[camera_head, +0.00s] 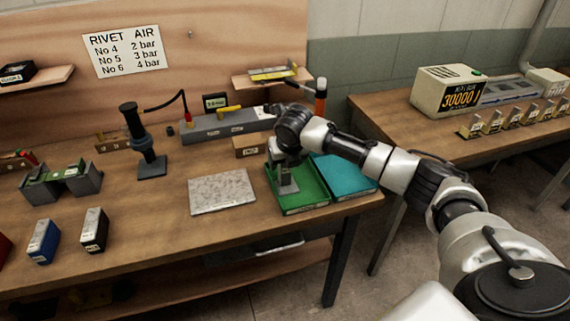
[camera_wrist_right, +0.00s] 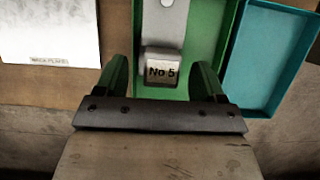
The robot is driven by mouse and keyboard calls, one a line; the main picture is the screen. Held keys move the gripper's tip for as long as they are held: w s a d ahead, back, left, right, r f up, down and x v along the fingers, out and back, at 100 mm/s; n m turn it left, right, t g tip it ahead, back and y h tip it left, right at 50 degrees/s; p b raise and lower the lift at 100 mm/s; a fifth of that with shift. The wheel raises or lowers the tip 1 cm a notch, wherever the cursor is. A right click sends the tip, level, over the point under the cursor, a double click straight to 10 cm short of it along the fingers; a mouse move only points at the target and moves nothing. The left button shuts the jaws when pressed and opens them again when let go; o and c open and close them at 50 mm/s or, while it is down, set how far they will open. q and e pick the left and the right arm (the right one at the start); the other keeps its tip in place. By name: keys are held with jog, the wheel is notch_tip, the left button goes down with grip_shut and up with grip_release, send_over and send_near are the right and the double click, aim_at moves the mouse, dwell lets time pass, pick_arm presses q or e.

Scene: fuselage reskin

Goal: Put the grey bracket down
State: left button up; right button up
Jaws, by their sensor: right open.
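In the head view the bracket (camera_head: 288,187) shows as a grey shape in the green tray (camera_head: 307,205), partly covered by my right gripper (camera_head: 277,155). My right gripper is open above the tray. In the wrist view its two fingers stand apart to the left and right of the labelled end, with gaps visible. My left gripper is in neither view.
A teal tray (camera_head: 345,172) adjoins the green tray on the right. A pale speckled plate (camera_head: 222,192) lies to its left. A small box (camera_head: 252,146) and a long grey block (camera_head: 215,126) are behind. A dark stand (camera_head: 146,150) stands further left.

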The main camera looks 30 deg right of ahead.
jog(key=d+v, duration=0.1)
jog(key=v, duration=0.9)
jog(key=shift+a+b, duration=0.3)
jog(key=shift+a, duration=0.15)
jog(key=shift+s, duration=0.1)
